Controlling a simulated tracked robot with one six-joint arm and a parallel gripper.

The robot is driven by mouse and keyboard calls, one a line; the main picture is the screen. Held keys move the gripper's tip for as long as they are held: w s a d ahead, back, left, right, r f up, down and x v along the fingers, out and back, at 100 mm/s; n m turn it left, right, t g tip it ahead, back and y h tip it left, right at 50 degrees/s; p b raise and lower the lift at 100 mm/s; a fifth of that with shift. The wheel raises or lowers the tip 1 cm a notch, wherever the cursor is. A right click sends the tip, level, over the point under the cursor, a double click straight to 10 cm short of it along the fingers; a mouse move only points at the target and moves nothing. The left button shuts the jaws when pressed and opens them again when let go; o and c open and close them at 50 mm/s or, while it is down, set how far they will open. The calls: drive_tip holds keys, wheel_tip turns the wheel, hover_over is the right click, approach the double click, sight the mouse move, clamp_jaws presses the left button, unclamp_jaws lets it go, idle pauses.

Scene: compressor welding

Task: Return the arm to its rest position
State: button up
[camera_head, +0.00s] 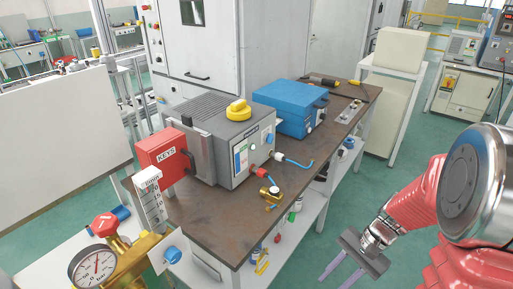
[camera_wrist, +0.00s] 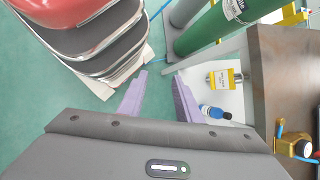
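My red arm stands at the right of the head view, bent, with its gripper (camera_head: 345,264) hanging low over the floor beside the workbench. The two purple fingers are apart and point down. In the wrist view the gripper (camera_wrist: 160,98) also shows its fingers spread, with only green floor and a white lower shelf behind them. Nothing is held between the fingers.
The brown-topped workbench (camera_head: 222,222) carries a grey machine (camera_head: 222,143), a red KEYS box (camera_head: 163,156) and a blue box (camera_head: 289,105). A pressure gauge (camera_head: 94,266) stands at lower left. Green floor (camera_head: 395,165) lies open right of the bench.

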drive_tip(key=s+a+r+n+t+h, duration=0.2)
drive_tip(key=s+r+n+t+h, duration=0.1)
drive_tip(key=r, duration=0.7)
drive_tip(key=s+a+r+n+t+h, duration=0.2)
drive_tip(key=r+n, duration=0.4)
drive_tip(key=r, duration=0.5)
drive_tip(key=shift+s+a+r+n+t+h, duration=0.15)
drive_tip(key=shift+s+a+n+t+h, duration=0.25)
drive_tip(key=shift+s+t, duration=0.7)
drive_tip(key=shift+w+a, duration=0.1)
drive_tip(key=shift+w, duration=0.05)
